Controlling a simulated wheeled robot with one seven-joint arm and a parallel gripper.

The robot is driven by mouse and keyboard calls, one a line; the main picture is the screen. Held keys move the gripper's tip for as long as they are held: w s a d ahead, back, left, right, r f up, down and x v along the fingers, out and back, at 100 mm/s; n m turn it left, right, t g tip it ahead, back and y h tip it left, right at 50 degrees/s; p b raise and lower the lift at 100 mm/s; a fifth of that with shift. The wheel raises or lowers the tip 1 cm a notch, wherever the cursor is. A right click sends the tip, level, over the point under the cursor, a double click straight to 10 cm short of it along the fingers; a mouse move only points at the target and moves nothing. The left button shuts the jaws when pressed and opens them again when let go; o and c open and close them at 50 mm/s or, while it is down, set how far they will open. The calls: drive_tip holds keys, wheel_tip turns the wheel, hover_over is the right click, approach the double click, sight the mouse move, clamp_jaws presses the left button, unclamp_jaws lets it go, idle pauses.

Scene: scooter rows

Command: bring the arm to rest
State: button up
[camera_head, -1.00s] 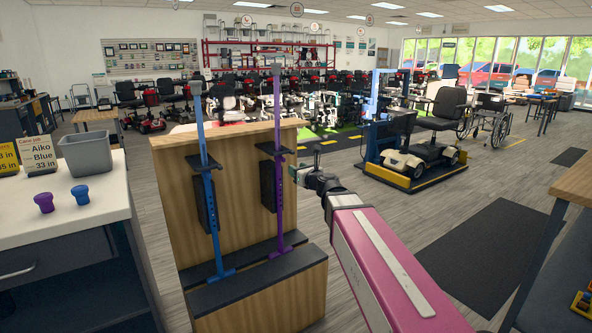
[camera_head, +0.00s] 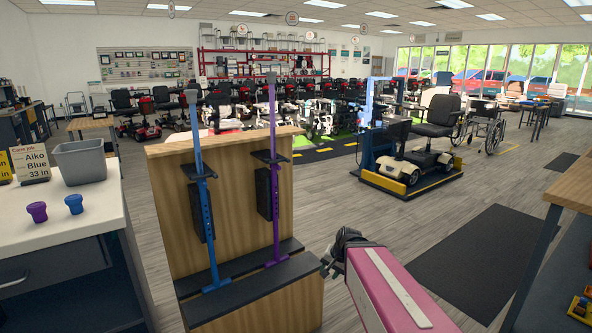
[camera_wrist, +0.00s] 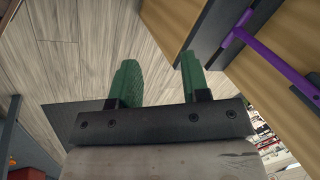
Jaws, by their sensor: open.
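My gripper (camera_wrist: 160,76) shows in the wrist view as two green fingers set apart, with bare floor between them and nothing held. In the head view my pink and white arm (camera_head: 395,295) reaches up from the bottom edge, right of the wooden stand.
The wooden stand (camera_head: 240,310) holds a blue cane (camera_head: 203,200) and a purple cane (camera_head: 275,190) upright. A counter (camera_head: 90,205) with a grey bin (camera_head: 80,162) and two caps is at left. A scooter (camera_head: 425,150) stands behind. A bench (camera_head: 570,190) is at right. Floor between is free.

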drive_tip(key=s+d+f+n+g+h, duration=0.2)
drive_tip(key=s+d+f+n+h, duration=0.1)
drive_tip(key=s+d, duration=0.3)
drive_tip(key=shift+d+f+n+g, duration=0.45)
drive_tip(key=shift+f+n, duration=0.15)
drive_tip(key=shift+n, duration=0.2)
